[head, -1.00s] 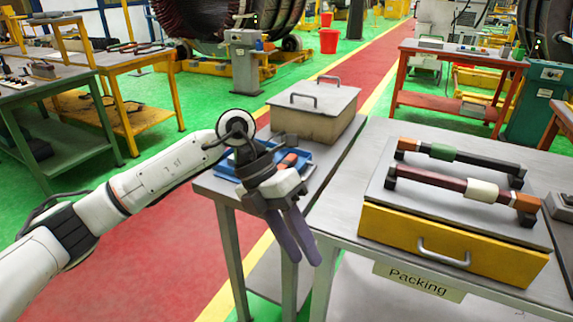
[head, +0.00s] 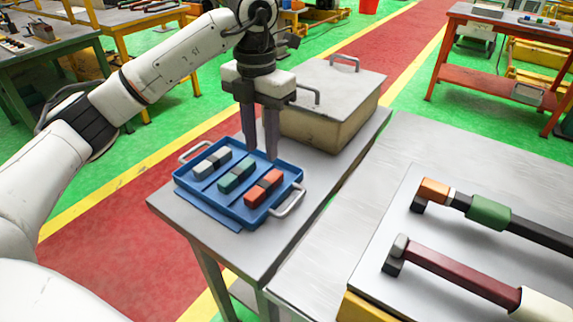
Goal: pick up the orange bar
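The orange bar (head: 257,194) lies in the right part of a blue tray (head: 240,219) on a small grey table. It has a dark band around its middle. A teal bar (head: 237,174) and a grey-white bar (head: 211,163) lie beside it to the left in the same tray. My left gripper (head: 261,146) points down above the tray's back right edge, behind the orange bar and apart from it. Its two fingers are parted with nothing seen between them. My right gripper is not in view.
A lidded beige box (head: 332,106) with handles stands close behind and right of the gripper. The tray has metal handles (head: 287,200) at its ends. On the table at right, a grey board (head: 376,279) carries two handle-like bars, one with a green sleeve (head: 489,211).

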